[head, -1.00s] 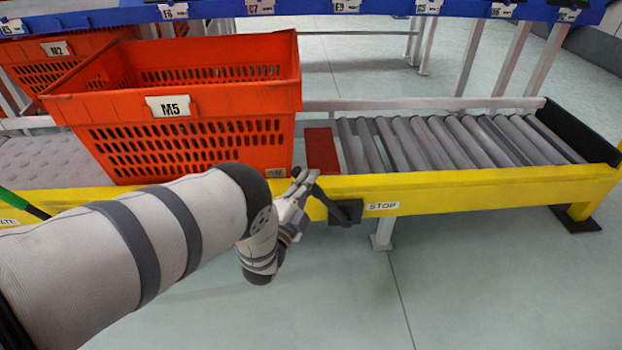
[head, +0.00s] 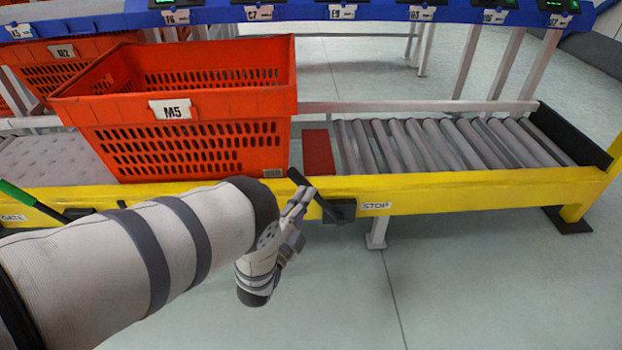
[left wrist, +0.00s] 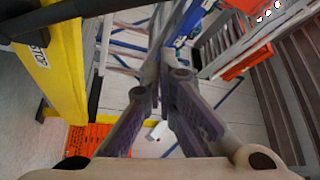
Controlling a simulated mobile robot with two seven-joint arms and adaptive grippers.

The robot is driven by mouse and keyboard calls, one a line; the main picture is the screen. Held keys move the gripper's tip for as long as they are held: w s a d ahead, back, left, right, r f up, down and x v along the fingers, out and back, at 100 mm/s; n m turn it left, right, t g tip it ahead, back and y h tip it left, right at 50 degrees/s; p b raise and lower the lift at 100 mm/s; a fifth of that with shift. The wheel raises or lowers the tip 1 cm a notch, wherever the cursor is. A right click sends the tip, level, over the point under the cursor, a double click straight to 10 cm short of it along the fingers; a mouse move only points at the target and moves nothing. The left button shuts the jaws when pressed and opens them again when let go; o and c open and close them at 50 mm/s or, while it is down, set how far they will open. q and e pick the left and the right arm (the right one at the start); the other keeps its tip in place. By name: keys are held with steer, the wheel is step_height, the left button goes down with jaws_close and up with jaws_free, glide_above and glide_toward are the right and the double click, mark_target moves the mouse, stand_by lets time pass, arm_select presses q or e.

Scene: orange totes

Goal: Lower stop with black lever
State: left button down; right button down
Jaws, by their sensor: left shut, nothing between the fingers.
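The black lever (head: 318,194) slants up and left from its dark bracket (head: 342,210) on the yellow front rail, beside the STOP label (head: 376,206). The red stop plate (head: 319,153) lies at the near end of the rollers, just right of the tote. My left gripper (head: 305,193) is shut and empty, its tips at the lever's shaft, overlapping it in the head view. I cannot tell whether they touch. In the left wrist view my closed fingers (left wrist: 165,75) point away with nothing between them. My right gripper is not in view.
An orange tote M5 (head: 200,150) stands on the conveyor left of the red plate. The yellow rail (head: 470,188) runs along the front, with grey rollers (head: 450,145) clear behind it. A green-tipped lever (head: 28,198) by a GATE label is at far left.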

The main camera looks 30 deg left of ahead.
arm_select(q)
steer(key=shift+v, duration=1.9)
steer(key=shift+d+f, duration=0.1)
steer(key=shift+d, duration=0.1)
